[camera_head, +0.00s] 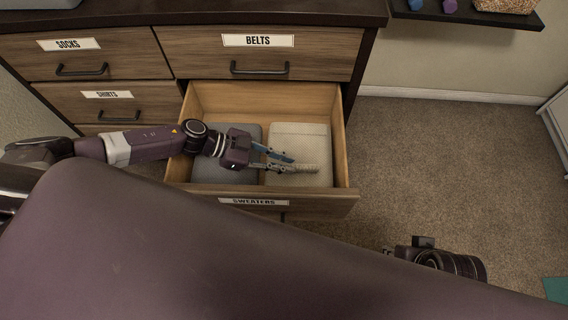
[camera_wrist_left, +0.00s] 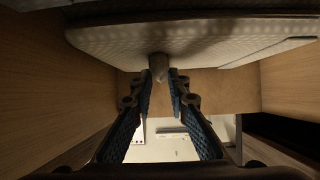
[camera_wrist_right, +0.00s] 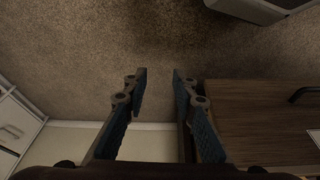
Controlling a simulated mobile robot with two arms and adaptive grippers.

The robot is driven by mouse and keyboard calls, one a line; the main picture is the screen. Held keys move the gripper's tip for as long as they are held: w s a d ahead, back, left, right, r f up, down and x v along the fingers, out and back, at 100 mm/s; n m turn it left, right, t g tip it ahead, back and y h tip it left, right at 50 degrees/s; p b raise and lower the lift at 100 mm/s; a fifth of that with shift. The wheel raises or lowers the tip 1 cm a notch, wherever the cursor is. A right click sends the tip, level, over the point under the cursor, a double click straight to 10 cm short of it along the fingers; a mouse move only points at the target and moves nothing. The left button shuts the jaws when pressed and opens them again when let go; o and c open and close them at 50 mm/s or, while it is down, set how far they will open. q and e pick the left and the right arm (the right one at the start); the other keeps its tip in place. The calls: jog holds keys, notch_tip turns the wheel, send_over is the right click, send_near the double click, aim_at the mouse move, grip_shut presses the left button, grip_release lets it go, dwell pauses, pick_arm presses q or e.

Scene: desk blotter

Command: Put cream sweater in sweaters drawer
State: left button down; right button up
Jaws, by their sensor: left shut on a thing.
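The cream sweater (camera_head: 300,140) is a folded, flat bundle in the right half of the open sweaters drawer (camera_head: 340,165). My left gripper (camera_head: 290,165) reaches into the drawer from the left and is shut on a small pinched part of the sweater near its front edge. In the left wrist view the sweater (camera_wrist_left: 200,35) spans the top, with a bit of it between the fingertips (camera_wrist_left: 160,75). My right gripper (camera_wrist_right: 159,75) is open and empty, above the carpet to the right of the dresser.
A folded grey garment (camera_head: 235,176) lies in the drawer's left half, partly hidden by my left arm. The belts drawer (camera_head: 310,60), socks drawer (camera_head: 60,52) and shirts drawer (camera_head: 88,104) are closed. Carpet (camera_head: 450,150) is free to the right. A wall shelf (camera_head: 480,18) is at upper right.

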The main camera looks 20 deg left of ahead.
pick_arm(q)
jog(key=shift+f, duration=0.1)
jog(key=c, duration=1.8)
grip_release()
jog(key=shift+c, duration=0.2)
pick_arm(e)
jog(key=shift+s+r, duration=0.1)
jog(key=shift+r, duration=0.25)
